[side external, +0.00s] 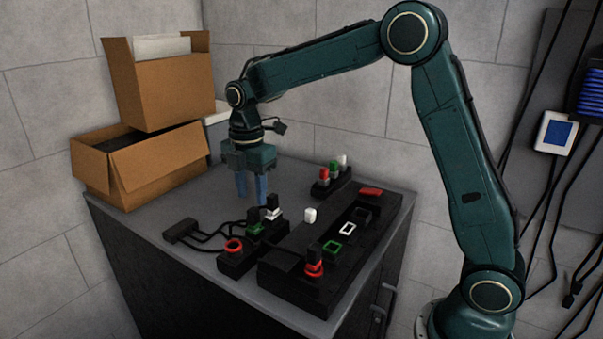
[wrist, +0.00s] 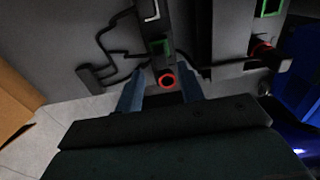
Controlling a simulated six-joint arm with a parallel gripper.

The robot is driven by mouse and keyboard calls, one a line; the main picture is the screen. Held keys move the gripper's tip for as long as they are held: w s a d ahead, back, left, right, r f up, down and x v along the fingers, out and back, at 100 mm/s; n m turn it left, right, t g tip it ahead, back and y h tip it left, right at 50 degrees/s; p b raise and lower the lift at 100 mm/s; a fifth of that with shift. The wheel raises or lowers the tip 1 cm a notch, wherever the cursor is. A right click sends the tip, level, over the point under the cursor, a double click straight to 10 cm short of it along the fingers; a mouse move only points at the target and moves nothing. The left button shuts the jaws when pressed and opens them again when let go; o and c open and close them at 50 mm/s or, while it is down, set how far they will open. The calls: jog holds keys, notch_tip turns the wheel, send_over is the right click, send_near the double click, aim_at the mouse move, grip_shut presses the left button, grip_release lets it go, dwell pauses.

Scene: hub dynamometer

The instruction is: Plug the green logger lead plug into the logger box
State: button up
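The green logger lead plug (side external: 255,229), black with a green band, stands in the small black holder (side external: 222,264) beside the white-banded plug (side external: 273,213). It also shows in the wrist view (wrist: 162,47), ahead of my fingers. The logger box appears to be the long black box (side external: 285,285) to the right, with a green-rimmed socket (side external: 332,249) that looks empty. A red-banded plug (side external: 314,265) sits at its near end. My gripper (side external: 252,198) is open and empty above the table, behind the holder; its fingers (wrist: 161,84) are spread in the wrist view.
The holder's red-rimmed place (side external: 233,246) is empty. Black leads run to a connector block (side external: 180,231) on the left. Cardboard boxes (side external: 150,165) stand at back left.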

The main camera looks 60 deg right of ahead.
aim_at(253, 209)
jog(key=shift+f, duration=3)
grip_shut()
jog(key=shift+r, duration=0.8)
jog(key=shift+r, duration=1.95)
